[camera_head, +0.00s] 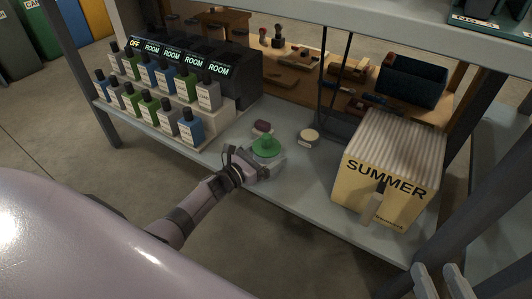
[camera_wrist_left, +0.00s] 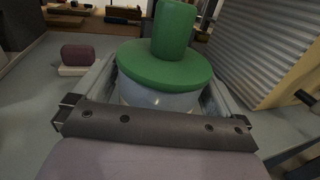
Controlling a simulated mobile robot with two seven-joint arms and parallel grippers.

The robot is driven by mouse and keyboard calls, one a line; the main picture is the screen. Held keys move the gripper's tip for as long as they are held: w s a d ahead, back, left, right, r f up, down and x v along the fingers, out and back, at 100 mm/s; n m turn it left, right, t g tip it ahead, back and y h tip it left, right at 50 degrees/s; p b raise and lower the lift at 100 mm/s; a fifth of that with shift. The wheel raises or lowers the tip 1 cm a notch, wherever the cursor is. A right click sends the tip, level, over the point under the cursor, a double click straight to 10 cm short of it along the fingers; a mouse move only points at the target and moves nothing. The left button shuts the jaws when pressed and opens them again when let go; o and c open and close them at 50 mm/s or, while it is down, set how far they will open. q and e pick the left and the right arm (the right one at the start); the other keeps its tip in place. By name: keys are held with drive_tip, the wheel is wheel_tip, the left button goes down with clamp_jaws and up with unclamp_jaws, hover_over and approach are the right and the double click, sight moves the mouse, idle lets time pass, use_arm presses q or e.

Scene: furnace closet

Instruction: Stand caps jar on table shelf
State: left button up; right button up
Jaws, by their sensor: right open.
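The caps jar (camera_head: 266,146) has a green lid with a tall green knob and a pale grey body. It is upright at the front of the grey table shelf (camera_head: 300,180), left of the yellow box. My left gripper (camera_head: 265,160) has its fingers on both sides of the jar body and looks shut on it. The jar (camera_wrist_left: 165,65) fills the middle of the left wrist view, its lower body hidden by the gripper. I cannot tell whether its base touches the shelf. My right gripper (camera_head: 442,284) is open and empty at the lower right.
A striped yellow "SUMMER" box (camera_head: 385,175) stands right of the jar. Rows of small bottles (camera_head: 160,110) stand left. A dark post (camera_head: 475,180) rises at right.

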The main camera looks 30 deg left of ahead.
use_arm(q)
drive_tip(key=shift+s+f, duration=0.1)
drive_tip(key=shift+s, duration=0.05)
drive_tip(key=shift+p+v, duration=0.55)
drive_tip(key=shift+v, duration=0.4)
drive_tip(key=shift+p+v, duration=0.75)
drive_tip(key=shift+v, duration=1.7)
drive_tip(key=s+p, duration=0.2)
drive_tip(key=s, duration=0.8)
drive_tip(key=shift+a, duration=0.4)
